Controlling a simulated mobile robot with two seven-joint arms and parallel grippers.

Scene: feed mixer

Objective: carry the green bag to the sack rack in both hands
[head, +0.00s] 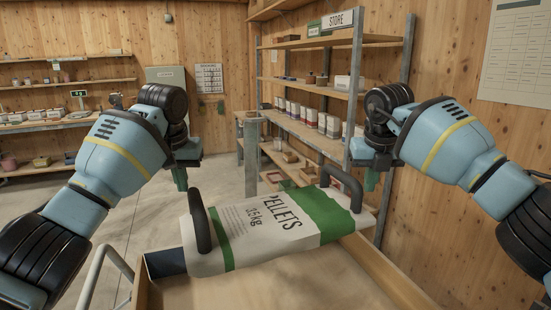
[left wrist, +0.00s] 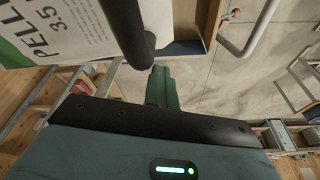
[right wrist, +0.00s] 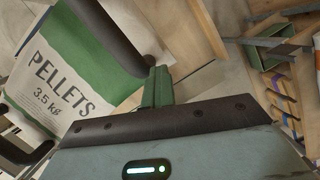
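The bag (head: 270,228) is white with green bands, reads PELLETS 3.5 kg, and lies tilted across a wooden-sided tray (head: 375,268). It has a black handle at each end. My left gripper (head: 180,179) is beside the left handle (head: 200,222), which also shows in the left wrist view (left wrist: 128,30). My right gripper (head: 370,180) is just right of the right handle (head: 347,183), close to it in the right wrist view (right wrist: 112,35). Neither gripper visibly holds a handle; finger overlap hides their opening. A shelving rack (head: 355,75) marked STORE stands behind; I cannot tell whether it is the sack rack.
A grey post (head: 252,158) stands on the floor before the rack. A pale metal rail (head: 98,275) runs beside the tray at lower left. Stocked wall shelves (head: 60,84) line the left back wall. Open concrete floor (head: 135,215) lies between.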

